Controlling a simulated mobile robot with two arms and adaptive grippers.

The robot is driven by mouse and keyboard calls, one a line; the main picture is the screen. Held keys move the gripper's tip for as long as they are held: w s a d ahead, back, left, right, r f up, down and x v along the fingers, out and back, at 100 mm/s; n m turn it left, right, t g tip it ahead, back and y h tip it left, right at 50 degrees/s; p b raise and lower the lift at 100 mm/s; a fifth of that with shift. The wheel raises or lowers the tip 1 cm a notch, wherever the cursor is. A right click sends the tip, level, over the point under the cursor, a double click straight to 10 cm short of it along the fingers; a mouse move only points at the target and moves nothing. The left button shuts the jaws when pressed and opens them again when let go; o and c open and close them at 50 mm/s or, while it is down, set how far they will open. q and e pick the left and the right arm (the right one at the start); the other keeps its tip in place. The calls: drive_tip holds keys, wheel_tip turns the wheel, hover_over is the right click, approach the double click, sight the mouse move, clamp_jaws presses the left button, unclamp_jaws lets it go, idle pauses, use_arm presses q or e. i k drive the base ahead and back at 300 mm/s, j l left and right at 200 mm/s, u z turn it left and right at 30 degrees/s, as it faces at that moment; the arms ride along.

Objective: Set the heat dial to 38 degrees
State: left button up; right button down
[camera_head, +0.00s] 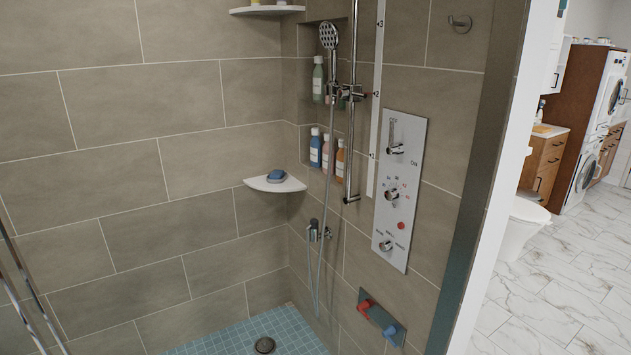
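A pale control panel (416,150) is mounted on the tiled shower wall, right of the middle. The heat dial is most likely the middle chrome knob (391,197), with small marks and numbers around it, some in red. The numbers are too small to read, so I cannot tell its setting. Above it is a chrome lever (395,149) beside the word ON. Below it are a red button (401,226) and a lower chrome knob (386,246) with small labels. Neither of my grippers is in view.
The shower head (328,36) and its rail (352,120) are left of the panel. Bottles (315,148) stand in wall niches. A corner shelf (274,184) holds a blue item. Red and blue handles (390,330) sit below the panel. The wall edge (480,180) is right.

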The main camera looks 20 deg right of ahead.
sight(392, 195)
drive_tip(key=z, duration=1.2)
drive_tip(key=i+l+z, duration=0.15)
drive_tip(key=i, duration=0.35)
